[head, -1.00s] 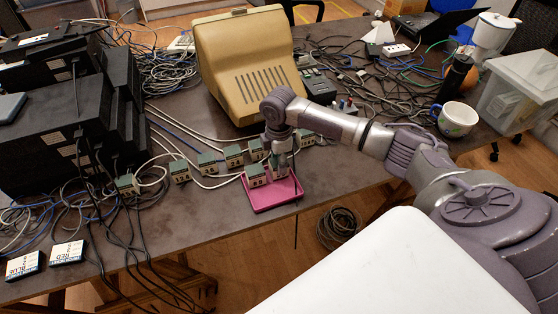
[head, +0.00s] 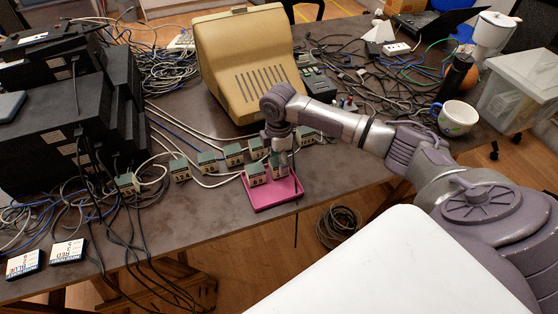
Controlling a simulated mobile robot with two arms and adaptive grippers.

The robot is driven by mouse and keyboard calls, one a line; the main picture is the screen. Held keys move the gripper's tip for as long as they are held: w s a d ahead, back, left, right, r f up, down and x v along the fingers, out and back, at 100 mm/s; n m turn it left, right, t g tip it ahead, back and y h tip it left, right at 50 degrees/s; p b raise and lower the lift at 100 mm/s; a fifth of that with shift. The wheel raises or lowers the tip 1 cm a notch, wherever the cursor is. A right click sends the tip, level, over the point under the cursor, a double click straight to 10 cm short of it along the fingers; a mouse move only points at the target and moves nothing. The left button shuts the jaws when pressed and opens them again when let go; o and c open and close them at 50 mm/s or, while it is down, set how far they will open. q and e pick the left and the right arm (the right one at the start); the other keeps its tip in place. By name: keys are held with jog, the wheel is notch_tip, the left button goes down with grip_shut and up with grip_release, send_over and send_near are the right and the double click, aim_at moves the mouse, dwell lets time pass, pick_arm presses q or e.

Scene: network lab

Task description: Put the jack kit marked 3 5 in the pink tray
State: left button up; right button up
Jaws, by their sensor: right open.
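The pink tray (head: 274,196) lies near the front edge of the table. A green-and-white jack kit (head: 255,175) is at the tray's left back part. A second jack kit (head: 279,170) is at the tray's back, right under my right gripper (head: 281,158). The right gripper is open and points down over this kit, with its fingers close around or just above it; I cannot tell if they touch. The markings on both kits are too small to read surely, so I cannot tell which is 3 5. My left gripper is not in view.
More jack kits (head: 208,162) stand in a row left and behind the tray, with white cables among them. A beige terminal (head: 245,70) stands behind. Black units (head: 60,130) fill the left. A cup (head: 457,118) is at right. The tray's front is clear.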

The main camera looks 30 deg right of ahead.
notch_tip(320, 180, up, 11)
jog(key=shift+r, duration=0.15)
dwell(0.5)
